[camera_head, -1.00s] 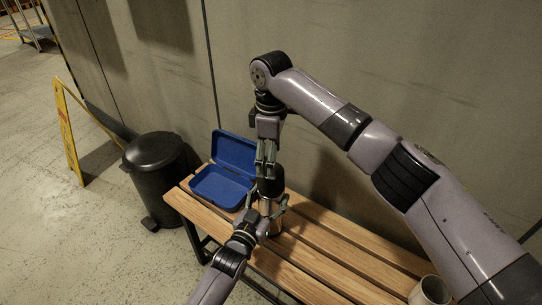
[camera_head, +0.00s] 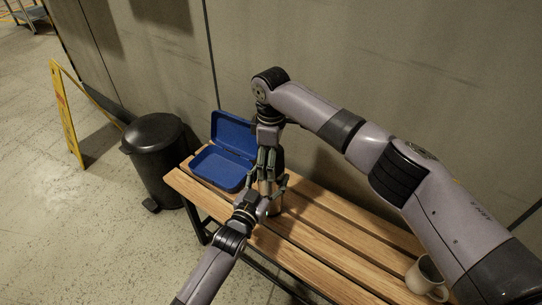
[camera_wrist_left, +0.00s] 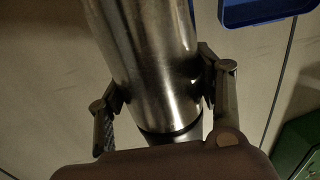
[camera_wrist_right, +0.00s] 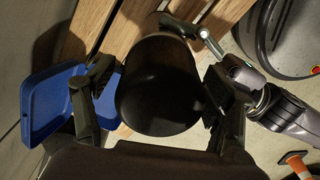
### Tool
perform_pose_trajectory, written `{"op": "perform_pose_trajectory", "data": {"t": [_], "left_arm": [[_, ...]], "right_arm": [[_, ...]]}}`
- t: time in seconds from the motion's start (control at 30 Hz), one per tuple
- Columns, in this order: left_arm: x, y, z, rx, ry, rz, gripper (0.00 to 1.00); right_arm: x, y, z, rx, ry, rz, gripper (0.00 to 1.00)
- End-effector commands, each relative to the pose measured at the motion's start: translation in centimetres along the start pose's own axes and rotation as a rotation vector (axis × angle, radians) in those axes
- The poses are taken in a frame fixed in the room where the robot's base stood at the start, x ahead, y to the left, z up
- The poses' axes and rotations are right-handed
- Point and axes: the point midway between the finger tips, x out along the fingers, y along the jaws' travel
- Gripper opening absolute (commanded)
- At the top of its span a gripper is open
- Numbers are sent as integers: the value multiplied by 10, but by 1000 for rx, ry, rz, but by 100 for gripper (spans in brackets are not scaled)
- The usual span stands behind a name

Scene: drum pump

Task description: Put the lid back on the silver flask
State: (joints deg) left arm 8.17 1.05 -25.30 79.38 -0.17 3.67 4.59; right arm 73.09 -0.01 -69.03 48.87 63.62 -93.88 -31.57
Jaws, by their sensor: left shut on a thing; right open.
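The silver flask (camera_head: 273,207) stands upright on the bench. It fills the middle of the left wrist view (camera_wrist_left: 155,65). My left gripper (camera_head: 271,194) is shut around its body, one finger on each side. The black lid (camera_wrist_right: 160,85) is between the fingers of my right gripper (camera_wrist_right: 160,92) in the right wrist view. Those fingers are open, with a gap on both sides of the lid. In the head view my right gripper (camera_head: 266,170) points down over the flask and largely hides the lid. I cannot tell how firmly the lid sits on the flask.
An open blue box (camera_head: 222,165) stands close to the left of the grippers on the slatted bench (camera_head: 325,240). A mug (camera_head: 424,277) is at the bench's right end. A black bin (camera_head: 158,160) and yellow floor sign (camera_head: 66,120) are to the left. The wall is close behind.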

Motion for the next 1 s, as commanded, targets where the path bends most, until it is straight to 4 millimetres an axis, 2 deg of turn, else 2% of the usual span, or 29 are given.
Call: {"op": "perform_pose_trajectory", "data": {"t": [0.07, 0.17, 0.8, 0.9, 1.0], "left_arm": [[0, 0, 0, -1, 0, 0, 0], [0, 0, 0, -1, 0, 0, 0], [0, 0, 0, 0, 0, 0, 0], [0, 0, 0, 0, 0, 0, 0], [0, 0, 0, 0, 0, 0, 0]], "right_arm": [[0, 0, 0, 0, 0, 0, 76], [0, 0, 0, 0, 0, 0, 70], [-1, 0, 0, 0, 0, 1, 28], [0, 0, 0, 15, 1, 1, 27], [0, 0, -1, 112, 3, 0, 27]]}}
